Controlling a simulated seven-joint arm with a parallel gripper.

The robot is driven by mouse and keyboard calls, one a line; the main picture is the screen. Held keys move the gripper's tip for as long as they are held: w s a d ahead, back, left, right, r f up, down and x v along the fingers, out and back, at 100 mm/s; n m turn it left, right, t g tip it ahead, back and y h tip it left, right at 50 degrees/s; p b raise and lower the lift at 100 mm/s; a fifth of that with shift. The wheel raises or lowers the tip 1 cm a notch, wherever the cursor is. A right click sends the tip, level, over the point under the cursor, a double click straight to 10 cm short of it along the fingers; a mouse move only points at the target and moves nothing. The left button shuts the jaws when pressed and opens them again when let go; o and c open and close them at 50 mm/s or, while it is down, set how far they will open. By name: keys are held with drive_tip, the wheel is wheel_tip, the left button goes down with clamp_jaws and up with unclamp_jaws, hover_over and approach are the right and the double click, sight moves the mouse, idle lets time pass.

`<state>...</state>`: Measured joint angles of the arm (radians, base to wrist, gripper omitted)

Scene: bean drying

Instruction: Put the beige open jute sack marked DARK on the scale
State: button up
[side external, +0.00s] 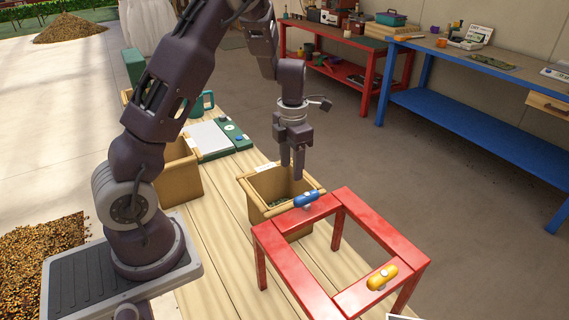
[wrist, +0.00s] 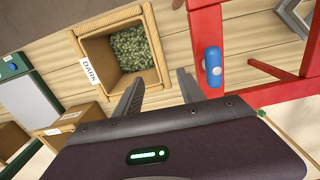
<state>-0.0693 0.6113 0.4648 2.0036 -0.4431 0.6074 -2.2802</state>
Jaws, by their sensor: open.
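The beige open sack marked DARK (side external: 256,208) stands on the wooden table beside the red stand. It holds greenish beans. The wrist view shows the sack (wrist: 110,21) with its DARK label on the left side. The scale (side external: 207,139), green with a pale plate and round dials, lies behind and left of the sack; it also shows at the left of the wrist view (wrist: 30,100). My gripper (side external: 292,171) is open and empty, pointing down above the sack. Both fingers (wrist: 160,92) show apart in the wrist view, near the sack's rim.
A red stand (side external: 287,277) with a blue handle (side external: 306,198) and a yellow handle (side external: 382,277) stands close to the right of the sack. A teal mug (side external: 203,104) is behind the scale. The scale's plate looks empty.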

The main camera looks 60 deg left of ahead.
drive_tip(key=s+d+r+m+t+h, duration=0.1)
drive_tip(key=s+d+r+m+t, duration=0.3)
drive_tip(key=d+r+m, duration=0.8)
drive_tip(key=s+d+r+m, duration=0.2)
drive_tip(key=s+r+m, duration=0.2)
drive_tip(key=s+m, duration=0.5)
drive_tip(key=s+d+r+m+t, duration=0.1)
drive_tip(key=s+d+r+m, duration=0.1)
drive_tip(key=s+m, duration=0.7)
drive_tip(key=r+m, duration=0.1)
drive_tip(key=m, duration=0.4)
drive_tip(key=shift+r+m+t+y, duration=0.3)
drive_tip(key=shift+r+y, duration=0.05)
drive_tip(key=shift+y, duration=0.05)
